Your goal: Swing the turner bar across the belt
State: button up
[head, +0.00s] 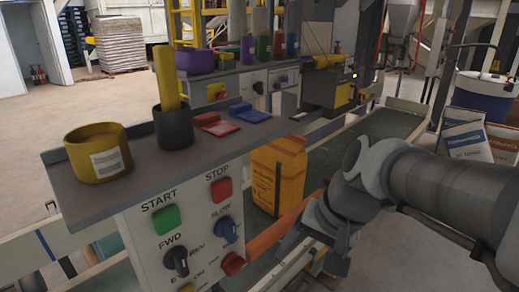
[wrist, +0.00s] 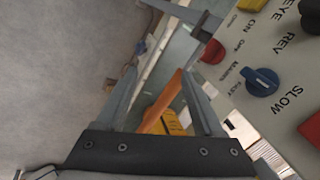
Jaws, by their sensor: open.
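The turner bar is an orange bar (head: 277,235) beside the control panel, low in front of the yellow sack (head: 265,178). The sack stands upright on the belt (head: 392,124). My gripper is open; whether either finger touches the bar cannot be told. In the head view my arm partly hides the bar's right end and the near belt.
The control panel (head: 150,238) with START and STOP buttons and knobs stands close on the left. It also shows near the fingers in the wrist view (wrist: 283,62). A shelf above it holds a yellow tub (head: 98,155) and a dark cup (head: 173,127). Printed sacks (head: 465,140) stand at right.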

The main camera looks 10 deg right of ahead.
jog(key=w+d+f+m+t+y, duration=0.2)
jog(key=w+f+m+y, duration=0.15)
jog(key=w+m, duration=0.4)
jog(key=w+d+f+m+t+y, duration=0.1)
jog(key=w+f+m+y, duration=0.1)
jog(key=w+m+y, duration=0.55)
jog(key=w+d+f+m+t+h, duration=0.3)
jog(key=w+d+m+t, duration=0.1)
jog(key=d, duration=0.3)
jog(key=w+d+f+m+t+h, duration=0.2)
jog(key=w+d+m+t+h, duration=0.15)
jog(key=d, duration=0.35)
jog(key=w+d+f+m+t+h, duration=0.3)
jog(key=w+d+m+t, duration=0.15)
jog(key=d, duration=0.35)
jog(key=a+b+x, duration=0.1)
jog(key=x, duration=1.5)
jog(key=shift+a+f+g+b, duration=0.15)
jog(key=shift+f+g+b, duration=0.15)
jog(key=shift+b, duration=0.1)
jog(key=shift+y, duration=0.25)
grip_shut()
